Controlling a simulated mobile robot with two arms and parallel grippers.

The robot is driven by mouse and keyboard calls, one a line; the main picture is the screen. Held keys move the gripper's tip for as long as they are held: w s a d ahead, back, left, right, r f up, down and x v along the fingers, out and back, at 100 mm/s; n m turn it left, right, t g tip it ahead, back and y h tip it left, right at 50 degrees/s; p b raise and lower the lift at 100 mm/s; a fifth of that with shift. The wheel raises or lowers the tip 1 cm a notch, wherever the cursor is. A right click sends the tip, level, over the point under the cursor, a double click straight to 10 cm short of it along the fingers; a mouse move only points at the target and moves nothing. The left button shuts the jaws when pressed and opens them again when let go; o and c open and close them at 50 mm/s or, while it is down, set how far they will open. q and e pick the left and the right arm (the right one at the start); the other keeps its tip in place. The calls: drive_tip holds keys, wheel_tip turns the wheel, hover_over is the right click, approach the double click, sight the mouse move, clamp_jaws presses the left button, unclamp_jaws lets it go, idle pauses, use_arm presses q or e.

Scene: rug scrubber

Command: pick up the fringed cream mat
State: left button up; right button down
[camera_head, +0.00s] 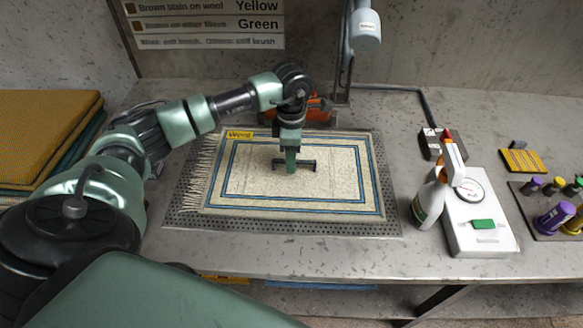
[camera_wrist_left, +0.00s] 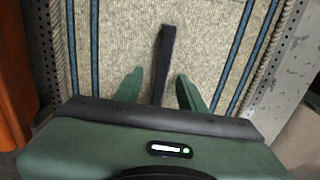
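The fringed cream mat (camera_head: 340,180) lies flat on a perforated metal tray (camera_head: 300,228), with blue border stripes and its fringe at the left end. A yellow "Wool" tag sits at its back left corner. A dark bar-like handle (camera_head: 308,163) stands at the mat's middle. My left gripper (camera_head: 291,165) points down over it. In the left wrist view the two green fingers (camera_wrist_left: 158,90) stand apart, one on each side of the handle (camera_wrist_left: 166,50), with gaps showing. Their exact height is hard to tell. My right gripper is not in view.
A spray bottle (camera_head: 430,200) and a white scale (camera_head: 480,220) stand right of the tray. Purple and yellow capped bottles (camera_head: 556,218) are at the far right. Folded mustard textiles (camera_head: 40,135) lie at the left. An orange object (camera_head: 318,108) and a lamp post are behind the tray.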

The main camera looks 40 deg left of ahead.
use_arm(q)
clamp_jaws()
drive_tip(key=shift+r, duration=0.1)
idle(1.2)
